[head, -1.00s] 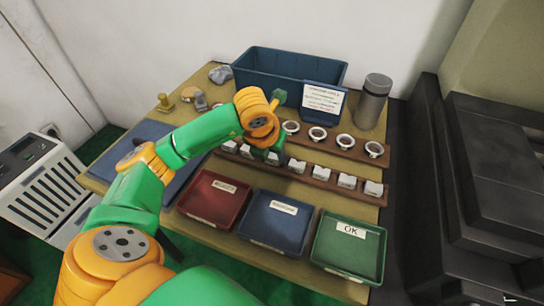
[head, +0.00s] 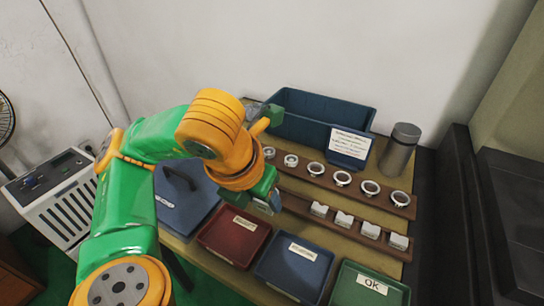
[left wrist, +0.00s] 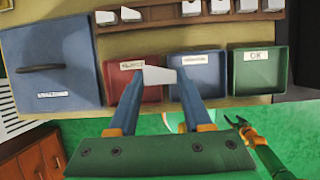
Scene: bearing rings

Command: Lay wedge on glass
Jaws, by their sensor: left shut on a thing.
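My left gripper (head: 268,200) is shut on a small pale wedge (left wrist: 160,76), held between its two fingertips in the left wrist view. In the head view the gripper is above the work table, between the front wooden rack and the red tray, and its wrist hides most of the wedge. I cannot make out a glass surface for certain. A flat blue lid-like panel (head: 180,205) with a dark handle and a label lies at the table's left. Part of my right arm (left wrist: 262,145) shows at the lower right of the left wrist view; its jaws are too small to read.
More pale wedges (head: 343,219) sit on the front rack, and metal rings (head: 343,178) on the rack behind. A red tray (head: 215,246), a blue tray (head: 268,279) and a green OK tray (head: 345,296) line the front. A blue bin (head: 330,108) and grey cylinder (head: 399,150) stand behind.

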